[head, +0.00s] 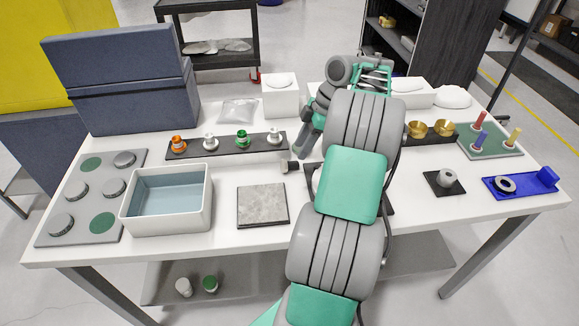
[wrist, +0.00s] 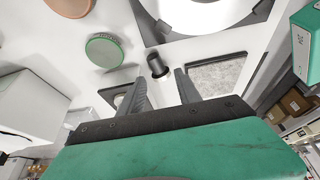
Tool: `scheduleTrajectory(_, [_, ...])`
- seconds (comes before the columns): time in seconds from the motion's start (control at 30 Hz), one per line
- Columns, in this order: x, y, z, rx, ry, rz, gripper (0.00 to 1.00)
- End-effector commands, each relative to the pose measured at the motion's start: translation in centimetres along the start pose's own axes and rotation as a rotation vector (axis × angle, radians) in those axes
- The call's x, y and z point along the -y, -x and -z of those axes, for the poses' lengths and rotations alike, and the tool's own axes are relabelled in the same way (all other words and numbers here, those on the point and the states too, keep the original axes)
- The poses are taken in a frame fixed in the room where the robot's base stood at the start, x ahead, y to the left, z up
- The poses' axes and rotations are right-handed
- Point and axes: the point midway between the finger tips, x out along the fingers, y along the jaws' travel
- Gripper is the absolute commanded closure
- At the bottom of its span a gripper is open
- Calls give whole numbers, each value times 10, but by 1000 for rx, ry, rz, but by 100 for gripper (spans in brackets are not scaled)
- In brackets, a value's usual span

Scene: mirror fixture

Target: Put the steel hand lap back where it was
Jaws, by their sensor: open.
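A small grey cylindrical piece with a dark part (head: 289,164), which looks like the steel hand lap, is at the end of my gripper (head: 301,152) in the head view. In the wrist view a dark short cylinder (wrist: 157,66) shows just beyond and between the fingertips of my gripper (wrist: 160,84). The fingers are apart, with a gap around the cylinder; I cannot tell if they touch it. A dark rack (head: 226,146) behind holds orange, green and whitish knobbed pieces in a row. My arm hides part of the table.
A grey board (head: 66,207) with round discs and green spots, and a white bin (head: 165,220), stand at the left. A stone tile (head: 262,204) lies in front of my gripper. A black plate (head: 431,183) and blue holder (head: 522,190) are right. The front edge is mostly clear.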

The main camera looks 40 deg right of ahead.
Motion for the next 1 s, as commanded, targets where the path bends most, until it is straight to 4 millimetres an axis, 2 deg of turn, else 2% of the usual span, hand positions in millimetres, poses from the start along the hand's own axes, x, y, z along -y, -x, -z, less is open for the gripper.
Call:
scheduleTrajectory(0.47, [-1,-72,-1,-2,5,0,60])
scheduleTrajectory(0.7, [-2,-75,-2,0,4,-2,60])
scheduleTrajectory(1.0, [-2,-75,-2,0,4,-1,84])
